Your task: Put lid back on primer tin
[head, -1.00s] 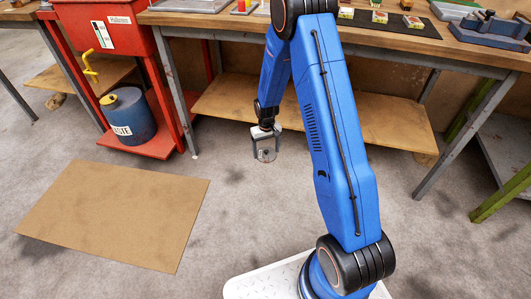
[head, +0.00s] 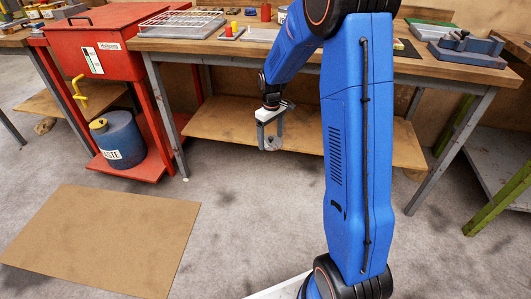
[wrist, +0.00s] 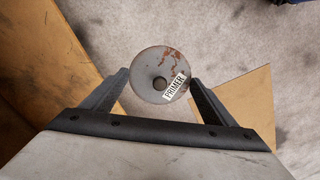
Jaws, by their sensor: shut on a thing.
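A round grey lid with rust-brown stains and a white PRIMER label (wrist: 161,74) is between my gripper's fingertips in the wrist view, with a dark round recess or knob at its middle. My gripper (wrist: 159,78) is shut on the lid at its two sides. In the head view my gripper (head: 270,132) hangs in front of the bench, below the top's front edge, with the lid (head: 270,143) at its tips. I cannot make out the primer tin for sure; small tins stand at the back of the bench, partly behind my arm.
The wooden workbench (head: 235,46) holds a wire rack (head: 182,23) and coloured small items, with a low shelf (head: 225,125) beneath. A red cabinet (head: 97,65) with a blue waste can (head: 120,142) stands at left. A brown board (head: 105,240) lies on open floor.

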